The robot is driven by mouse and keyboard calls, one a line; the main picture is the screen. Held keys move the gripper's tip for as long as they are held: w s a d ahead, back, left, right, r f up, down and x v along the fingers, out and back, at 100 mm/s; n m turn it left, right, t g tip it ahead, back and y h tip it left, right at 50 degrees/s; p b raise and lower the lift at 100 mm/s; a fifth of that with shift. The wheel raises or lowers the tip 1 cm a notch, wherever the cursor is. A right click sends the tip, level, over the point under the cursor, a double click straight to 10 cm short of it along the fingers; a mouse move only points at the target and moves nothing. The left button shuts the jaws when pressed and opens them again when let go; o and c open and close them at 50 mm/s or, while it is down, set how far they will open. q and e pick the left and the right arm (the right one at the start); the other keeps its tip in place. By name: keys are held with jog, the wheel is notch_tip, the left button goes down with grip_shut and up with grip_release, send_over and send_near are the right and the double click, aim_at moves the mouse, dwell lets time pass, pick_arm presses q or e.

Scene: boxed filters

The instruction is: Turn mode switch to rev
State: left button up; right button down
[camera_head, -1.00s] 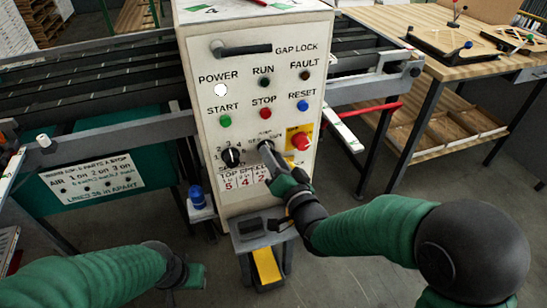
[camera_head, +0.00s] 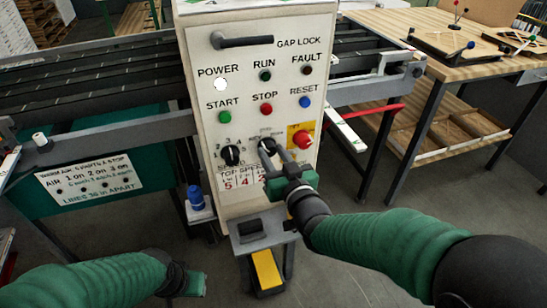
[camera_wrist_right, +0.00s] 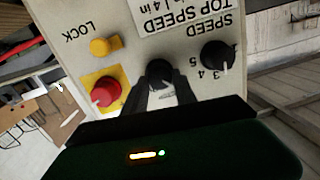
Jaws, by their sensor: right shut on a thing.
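The mode switch (camera_head: 267,146) is a black rotary knob low on the cream control box, between the speed knob (camera_head: 231,155) and a red button on a yellow plate. My right gripper (camera_head: 276,157) is at the mode switch and shut on it. In the right wrist view the mode switch (camera_wrist_right: 159,72) sits between the tips of my right gripper (camera_wrist_right: 160,88). The labels around it are partly hidden, and I cannot tell which mark it points to. My left gripper (camera_head: 190,281) hangs low at the left, away from the box; its jaws are unclear.
The red button (camera_head: 302,139) on its yellow plate is close to the right of my right gripper. Green (camera_head: 224,117), red and blue buttons lie above. A blue-capped object (camera_head: 195,197) stands at the box's lower left. A wooden workbench (camera_head: 420,60) is at the right.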

jog(key=shift+s+f+n, duration=0.1)
jog(key=shift+f+n, duration=0.35)
jog(key=shift+n, duration=0.05)
jog(key=c, duration=1)
grip_release()
jog(key=shift+r, duration=0.2)
